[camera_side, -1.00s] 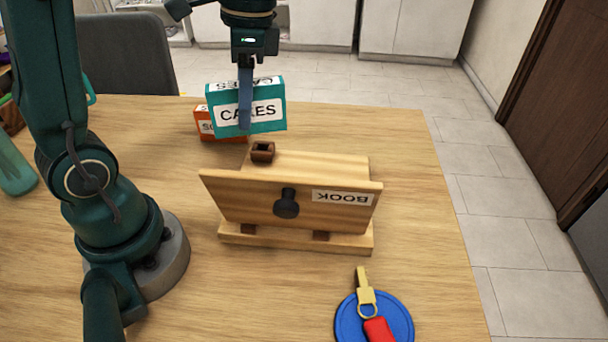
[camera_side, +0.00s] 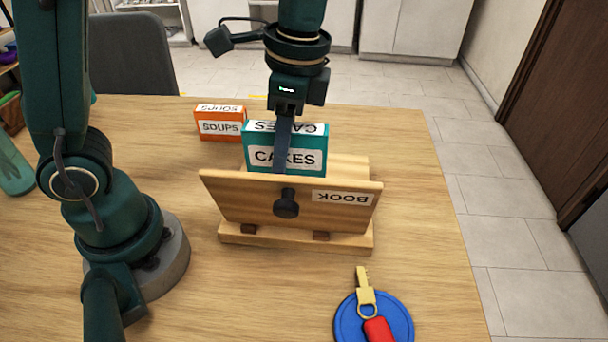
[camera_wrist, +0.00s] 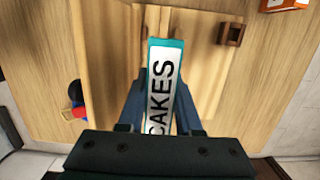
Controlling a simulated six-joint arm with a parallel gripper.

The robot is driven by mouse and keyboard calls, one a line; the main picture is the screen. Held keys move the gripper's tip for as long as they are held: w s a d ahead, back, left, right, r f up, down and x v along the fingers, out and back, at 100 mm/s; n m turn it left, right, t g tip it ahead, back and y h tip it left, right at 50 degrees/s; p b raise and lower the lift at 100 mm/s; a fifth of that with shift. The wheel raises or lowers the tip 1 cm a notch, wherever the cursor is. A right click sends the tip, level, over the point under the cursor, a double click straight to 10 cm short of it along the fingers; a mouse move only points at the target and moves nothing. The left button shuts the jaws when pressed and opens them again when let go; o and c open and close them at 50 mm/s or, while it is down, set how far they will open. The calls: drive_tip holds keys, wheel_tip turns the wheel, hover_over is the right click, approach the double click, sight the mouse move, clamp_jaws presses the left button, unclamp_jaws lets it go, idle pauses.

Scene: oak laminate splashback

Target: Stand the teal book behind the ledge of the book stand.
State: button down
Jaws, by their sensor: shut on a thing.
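The teal book (camera_side: 286,158), labelled CAKES, is upright in my gripper (camera_side: 282,168), which is shut on it. In the wrist view the spine of the teal book (camera_wrist: 165,75) lies between the fingers (camera_wrist: 160,100). The wooden book stand (camera_side: 250,202) has a tilted panel with an upside-down BOOK label and a dark knob. The book is on the far side of this panel, over the stand, its lower edge close to the panel's top edge. I cannot tell whether it touches the stand. The wrist view also shows the stand (camera_wrist: 105,60); the ledge is mostly hidden.
An orange box (camera_side: 220,124) labelled SOUPS stands behind, left of the book. A small brown square holder (camera_wrist: 232,33) sits beside the stand's wood in the wrist view. A blue disc (camera_side: 345,325) with a key and red fob lies at the front. Table right of the stand is clear.

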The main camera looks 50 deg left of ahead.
drive_tip(key=shift+f, duration=3.6)
drive_tip(key=shift+f, duration=0.6)
drive_tip(key=c, duration=0.5)
unclamp_jaws()
drive_tip(key=shift+r, duration=0.1)
drive_tip(key=shift+r, duration=3.9)
drive_tip(key=shift+f, duration=3.2)
